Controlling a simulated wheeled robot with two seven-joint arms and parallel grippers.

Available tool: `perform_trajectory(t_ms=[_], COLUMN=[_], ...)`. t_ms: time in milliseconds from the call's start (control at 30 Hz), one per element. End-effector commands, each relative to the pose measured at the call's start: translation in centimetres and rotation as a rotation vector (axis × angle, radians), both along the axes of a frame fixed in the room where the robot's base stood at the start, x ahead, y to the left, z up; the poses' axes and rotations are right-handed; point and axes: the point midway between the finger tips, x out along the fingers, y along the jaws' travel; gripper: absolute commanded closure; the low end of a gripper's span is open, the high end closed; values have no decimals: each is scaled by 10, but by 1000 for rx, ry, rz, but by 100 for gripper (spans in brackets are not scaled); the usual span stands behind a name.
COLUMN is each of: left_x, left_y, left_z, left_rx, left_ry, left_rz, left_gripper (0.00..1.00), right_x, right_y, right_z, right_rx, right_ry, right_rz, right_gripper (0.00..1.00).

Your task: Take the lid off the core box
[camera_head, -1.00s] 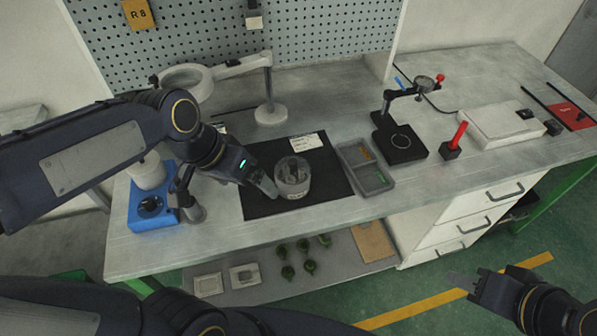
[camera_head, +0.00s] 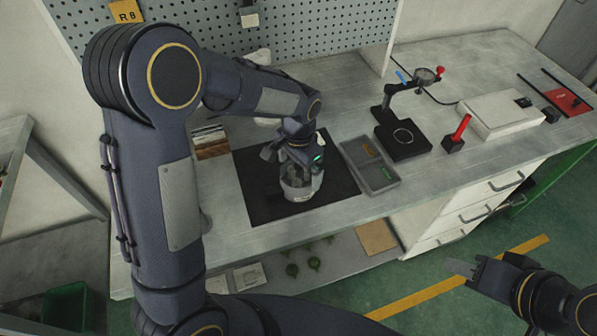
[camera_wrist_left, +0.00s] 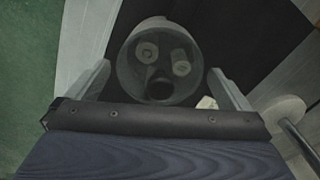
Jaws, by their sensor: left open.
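The core box is a round, see-through grey container (camera_head: 297,191) on the black mat (camera_head: 262,207). In the left wrist view its round top (camera_wrist_left: 160,92) looks dark and translucent, with pale ring-like pieces and a dark round spot showing. I cannot make out the lid's edge separately. My left gripper (camera_head: 302,172) is above the box in the head view, partly hiding its top. The wrist view shows this gripper (camera_wrist_left: 162,80) open, with one finger on each side of the box. Contact is not clear. My right gripper (camera_head: 476,270) is away over the floor at the lower right.
A grey divided tray (camera_head: 369,166) is right of the mat. Further right are a black stand (camera_head: 403,142), a red-handled tool (camera_head: 459,131) and a white box (camera_head: 502,118). Green pieces (camera_head: 313,263) lie on the shelf below. My left arm hides the bench's left side.

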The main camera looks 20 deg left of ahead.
Motion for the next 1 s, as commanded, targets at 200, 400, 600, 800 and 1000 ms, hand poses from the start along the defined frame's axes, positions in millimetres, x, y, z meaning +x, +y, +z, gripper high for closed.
perform_trajectory(t_ms=[200,400,600,800,1000], left_x=[0,0,0,0,0], left_y=[0,0,0,0,0], left_z=[-22,-23,-23,-23,-21], left_rx=[0,-1,-1,-1,-1], left_ry=[1,0,0,0,-2], left_rz=[2,2,2,2,2], left_gripper=[0,0,22,39,39], right_x=[0,0,0,0,0], right_y=[0,0,0,0,0], right_z=[2,2,2,2,2], right_rx=[0,0,0,0,0], right_ry=[0,0,0,0,0], right_rz=[0,0,0,0,0], right_gripper=[64,64,64,64,64])
